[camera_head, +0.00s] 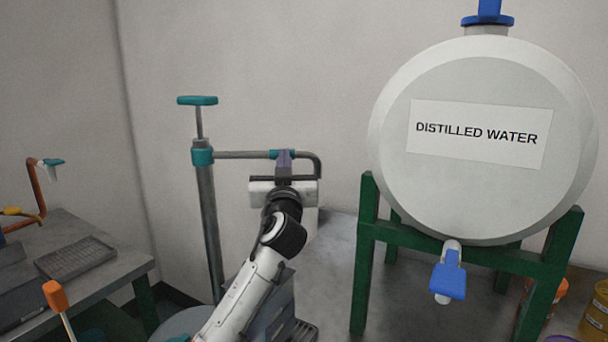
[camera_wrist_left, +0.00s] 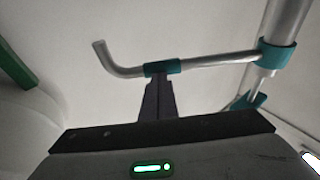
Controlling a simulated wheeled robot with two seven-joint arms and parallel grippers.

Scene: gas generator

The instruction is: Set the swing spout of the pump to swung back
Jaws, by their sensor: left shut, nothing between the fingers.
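The pump (camera_head: 207,210) is a grey upright pipe with a teal T-handle on top and a teal collar. Its swing spout (camera_head: 240,155) is a grey horizontal tube running right from the collar, with a teal sleeve and a downturned end. My left gripper (camera_head: 284,157) is at the teal sleeve, its fingers shut with nothing between them. In the left wrist view the shut fingertips (camera_wrist_left: 158,80) reach the underside of the sleeve (camera_wrist_left: 162,67), touching or very close. The spout (camera_wrist_left: 215,60) leads to the collar (camera_wrist_left: 275,56) at right. My right gripper is out of view.
A white tank (camera_head: 480,190) labelled DISTILLED WATER stands on a green frame (camera_head: 366,250) to the right, with a blue-handled tap (camera_head: 448,280). A grey bench (camera_head: 85,240) stands at left. A plain wall is behind the spout.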

